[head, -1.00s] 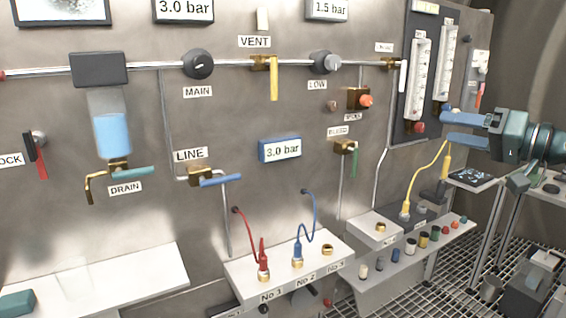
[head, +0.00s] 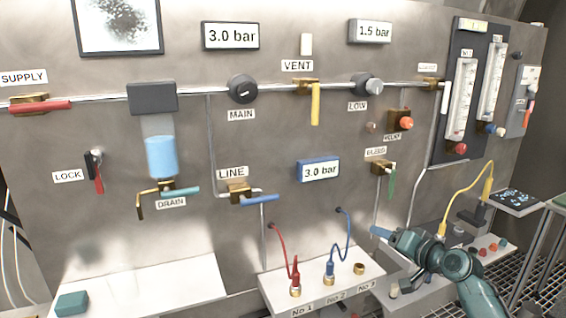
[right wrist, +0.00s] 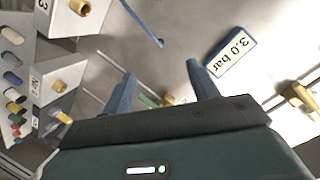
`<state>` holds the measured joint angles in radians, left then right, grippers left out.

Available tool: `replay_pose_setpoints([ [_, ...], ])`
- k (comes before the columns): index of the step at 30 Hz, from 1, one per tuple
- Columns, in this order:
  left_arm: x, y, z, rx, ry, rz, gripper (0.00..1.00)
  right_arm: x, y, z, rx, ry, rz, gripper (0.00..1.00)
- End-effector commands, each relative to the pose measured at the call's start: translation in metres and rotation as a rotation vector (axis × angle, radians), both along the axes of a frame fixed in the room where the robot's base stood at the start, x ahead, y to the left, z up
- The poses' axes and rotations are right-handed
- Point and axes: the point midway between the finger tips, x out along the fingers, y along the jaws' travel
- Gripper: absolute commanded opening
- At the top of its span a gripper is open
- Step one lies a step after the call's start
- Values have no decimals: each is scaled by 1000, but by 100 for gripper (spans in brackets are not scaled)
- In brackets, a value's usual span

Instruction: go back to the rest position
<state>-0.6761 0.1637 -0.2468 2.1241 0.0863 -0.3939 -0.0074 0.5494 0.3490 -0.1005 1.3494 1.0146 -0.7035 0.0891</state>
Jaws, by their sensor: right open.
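My right gripper (head: 380,232) is low at the right in the head view, in front of the panel and close above the connector box (head: 325,290) with the No 1, No 2 and No 3 sockets. Its blue fingers point left. In the right wrist view the right gripper's fingers (right wrist: 160,78) stand apart with nothing between them. The blue gauge (right wrist: 231,57) reading 3.0 bar shows beyond the fingers there. My left gripper is not in view.
Red (head: 283,250) and blue (head: 349,240) hoses stand in the connector box. A green handle (head: 392,183) hangs above the right gripper. A yellow hose (head: 463,190) rises behind my right arm. A white shelf (head: 150,285) holds a teal block (head: 72,303) at lower left.

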Motion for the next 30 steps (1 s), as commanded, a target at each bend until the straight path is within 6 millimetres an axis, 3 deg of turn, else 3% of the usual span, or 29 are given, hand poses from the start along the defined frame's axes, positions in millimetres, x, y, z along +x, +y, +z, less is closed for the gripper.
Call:
replay_pose_setpoints([
  [6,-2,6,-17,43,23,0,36,17,-59,6,-488,-163,-193,59],
  [16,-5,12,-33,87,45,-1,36,22,-99,39,-1019,-352,-323,59],
  [18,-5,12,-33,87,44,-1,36,8,-84,7,-1016,-327,-279,59],
  [23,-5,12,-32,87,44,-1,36,-29,-51,-50,-996,-283,-196,59],
  [26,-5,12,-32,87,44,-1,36,-61,-28,-89,-977,-248,-138,59],
  [30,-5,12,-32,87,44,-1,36,-126,11,-148,-931,-184,-41,59],
])
